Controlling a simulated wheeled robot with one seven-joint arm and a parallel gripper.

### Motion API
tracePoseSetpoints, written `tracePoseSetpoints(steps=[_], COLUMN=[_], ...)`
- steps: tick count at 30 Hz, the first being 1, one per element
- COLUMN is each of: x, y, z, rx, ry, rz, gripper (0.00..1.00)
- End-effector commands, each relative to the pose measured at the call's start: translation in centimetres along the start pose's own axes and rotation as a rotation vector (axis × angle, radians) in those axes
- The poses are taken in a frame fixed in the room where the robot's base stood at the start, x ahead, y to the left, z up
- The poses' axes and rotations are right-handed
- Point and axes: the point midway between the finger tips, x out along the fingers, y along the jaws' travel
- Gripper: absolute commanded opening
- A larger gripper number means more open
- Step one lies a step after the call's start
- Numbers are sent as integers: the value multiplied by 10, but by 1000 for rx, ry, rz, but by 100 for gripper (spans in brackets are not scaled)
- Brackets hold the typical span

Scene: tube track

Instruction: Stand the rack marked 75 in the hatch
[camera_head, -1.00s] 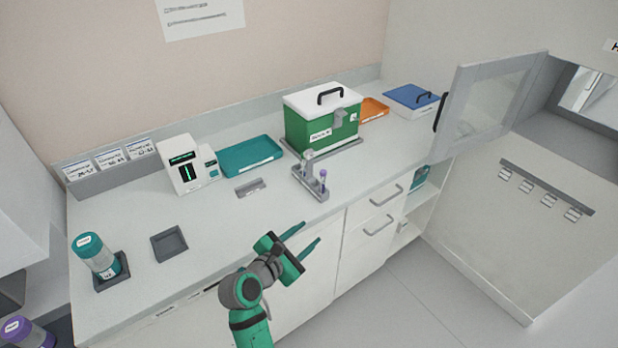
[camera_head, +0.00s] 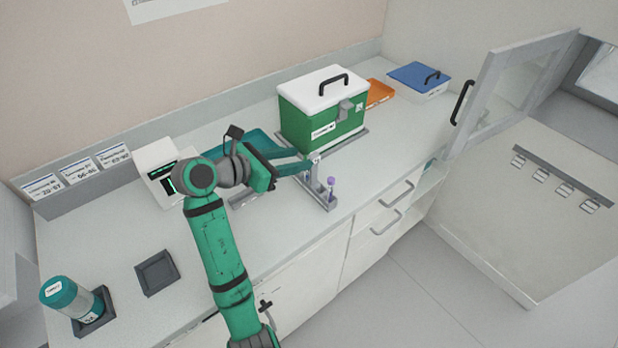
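A small grey rack (camera_head: 326,200) holding tubes, one with a purple cap (camera_head: 331,182), stands upright on the counter near its front edge. A mark on it is too small to read. My gripper (camera_head: 308,164) is at the rack's left, upper end, its two green fingers pointing right at the upright part there. I cannot tell whether the fingers are closed on it or only beside it. The hatch (camera_head: 590,130) is the opening at the right, and its glazed door (camera_head: 510,90) stands open.
A green box with a white lid (camera_head: 322,115) stands just behind the rack. A teal tray (camera_head: 240,150) and a white device (camera_head: 155,165) are behind my arm. An orange tray (camera_head: 380,93) and a blue-lidded box (camera_head: 420,80) are further right. Counter right of the rack is clear.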

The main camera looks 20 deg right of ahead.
Motion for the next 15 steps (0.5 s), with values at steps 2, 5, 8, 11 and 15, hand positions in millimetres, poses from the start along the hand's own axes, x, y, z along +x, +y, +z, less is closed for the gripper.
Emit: tracePoseSetpoints(steps=[2,5,8,11,15], x=[15,31,41,45,56], y=[-2,-3,-2,-1,-2], z=[0,1,0,0,2], rx=[0,3,2,2,2], ry=[1,0,1,0,1], rz=[-5,-7,-4,-2,-3], gripper=[39,39,39,39,39])
